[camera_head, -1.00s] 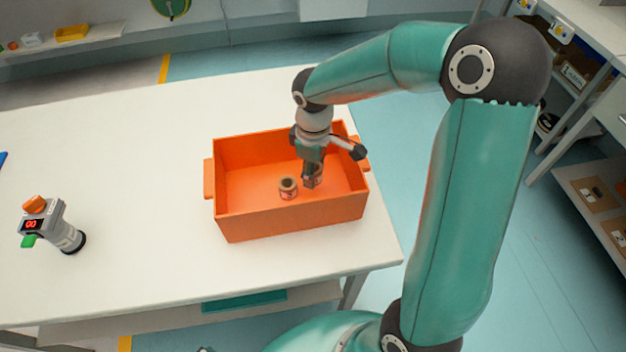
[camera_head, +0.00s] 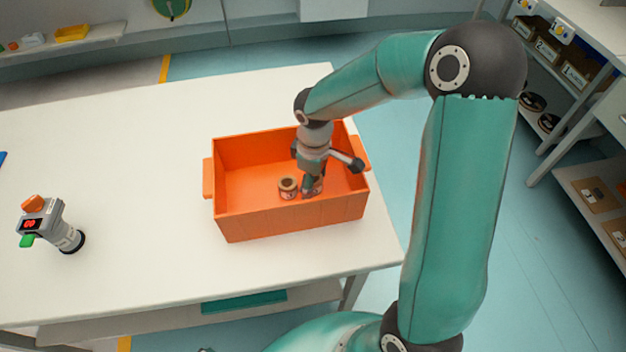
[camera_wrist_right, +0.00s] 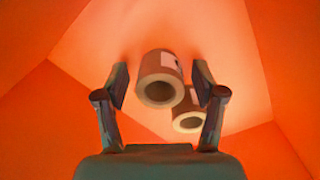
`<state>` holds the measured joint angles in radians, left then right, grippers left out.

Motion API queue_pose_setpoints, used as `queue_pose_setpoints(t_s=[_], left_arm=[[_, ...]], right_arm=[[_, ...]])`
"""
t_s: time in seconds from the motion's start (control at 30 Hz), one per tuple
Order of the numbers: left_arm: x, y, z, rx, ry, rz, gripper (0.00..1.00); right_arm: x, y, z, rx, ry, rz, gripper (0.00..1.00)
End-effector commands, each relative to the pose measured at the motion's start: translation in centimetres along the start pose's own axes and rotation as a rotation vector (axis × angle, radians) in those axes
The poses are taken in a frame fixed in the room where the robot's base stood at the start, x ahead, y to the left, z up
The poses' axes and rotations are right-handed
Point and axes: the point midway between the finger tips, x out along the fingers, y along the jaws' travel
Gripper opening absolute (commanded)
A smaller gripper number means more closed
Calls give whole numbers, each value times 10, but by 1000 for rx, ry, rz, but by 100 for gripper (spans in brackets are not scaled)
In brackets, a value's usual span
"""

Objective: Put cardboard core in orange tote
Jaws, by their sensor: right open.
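The orange tote (camera_head: 240,222) stands on the white table. Two short brown cardboard cores are in it: one stands clear (camera_head: 288,188), and the other (camera_head: 318,186) is right beside it, partly hidden by my right gripper (camera_head: 308,191). My right gripper reaches down inside the tote. In the right wrist view its open fingers (camera_wrist_right: 161,84) are on either side of one core (camera_wrist_right: 160,82), with a gap to each side. A second core (camera_wrist_right: 188,116) sits close to the finger on the right. My left gripper is not in view.
The tote walls surround my right gripper closely. A grey device with an orange top and red display (camera_head: 52,226) stands at the table's left. The table (camera_head: 120,150) between them is bare. Shelves with boxes (camera_head: 565,70) are at the right.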

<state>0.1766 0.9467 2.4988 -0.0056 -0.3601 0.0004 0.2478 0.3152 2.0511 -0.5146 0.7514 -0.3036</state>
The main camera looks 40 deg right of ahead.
Motion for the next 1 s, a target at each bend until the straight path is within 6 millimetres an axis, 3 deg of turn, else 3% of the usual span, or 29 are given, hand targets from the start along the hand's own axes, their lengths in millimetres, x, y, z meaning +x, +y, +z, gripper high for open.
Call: queue_pose_setpoints(t_s=[0.27,0.8,1.0], left_arm=[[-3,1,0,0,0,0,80],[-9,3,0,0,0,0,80],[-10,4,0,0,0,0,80]], right_arm=[[-8,0,0,0,1,2,69],[-104,0,-1,-2,4,3,69],[-121,0,-1,-2,2,1,69]])
